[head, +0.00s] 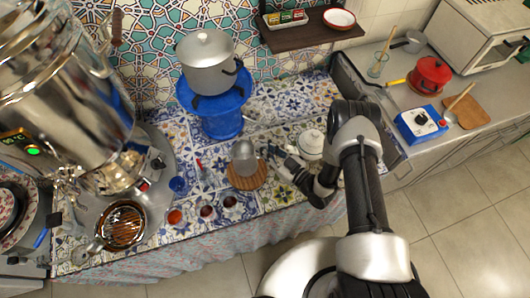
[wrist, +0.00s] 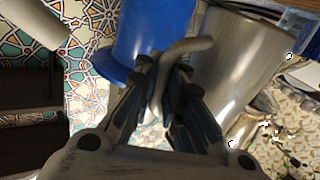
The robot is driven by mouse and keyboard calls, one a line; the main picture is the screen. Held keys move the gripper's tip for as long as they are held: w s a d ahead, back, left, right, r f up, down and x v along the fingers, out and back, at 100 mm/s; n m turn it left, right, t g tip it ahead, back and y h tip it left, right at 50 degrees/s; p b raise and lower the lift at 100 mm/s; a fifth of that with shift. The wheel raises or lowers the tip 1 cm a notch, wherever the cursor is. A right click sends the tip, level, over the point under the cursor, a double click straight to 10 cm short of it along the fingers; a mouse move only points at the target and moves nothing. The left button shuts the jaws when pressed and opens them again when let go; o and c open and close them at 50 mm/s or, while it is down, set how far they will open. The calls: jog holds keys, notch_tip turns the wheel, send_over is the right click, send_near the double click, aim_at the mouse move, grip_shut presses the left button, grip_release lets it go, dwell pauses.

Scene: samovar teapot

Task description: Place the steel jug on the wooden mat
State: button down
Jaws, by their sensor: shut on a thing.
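The steel jug (head: 243,158) is a plain grey metal vessel in the middle of the tiled counter in the head view. It appears over the round wooden mat (head: 248,182), whose front part shows below it. I cannot tell whether its base touches the mat. My gripper (head: 274,155) reaches in from the right and is shut on the jug's handle. In the wrist view, the fingers of my gripper (wrist: 168,75) close around the curved handle (wrist: 187,47), with the jug's body (wrist: 242,65) to the right. The jug's base and the mat are not clear there.
A blue stand (head: 220,118) bearing a large pot (head: 206,65) is behind the jug. A white lidded pot (head: 311,144) stands to the right, close to my arm. Small glasses of tea (head: 206,211) stand in front, left of the mat. A large samovar (head: 62,95) fills the left.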

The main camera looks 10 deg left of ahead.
jog(key=shift+f+b, duration=0.3)
jog(key=shift+f, duration=1.25)
jog(key=shift+f, duration=0.15)
jog(key=c, duration=1.6)
grip_release()
jog(key=shift+c, duration=0.2)
jog(key=p+v, duration=0.1)
jog(key=v, duration=1.1)
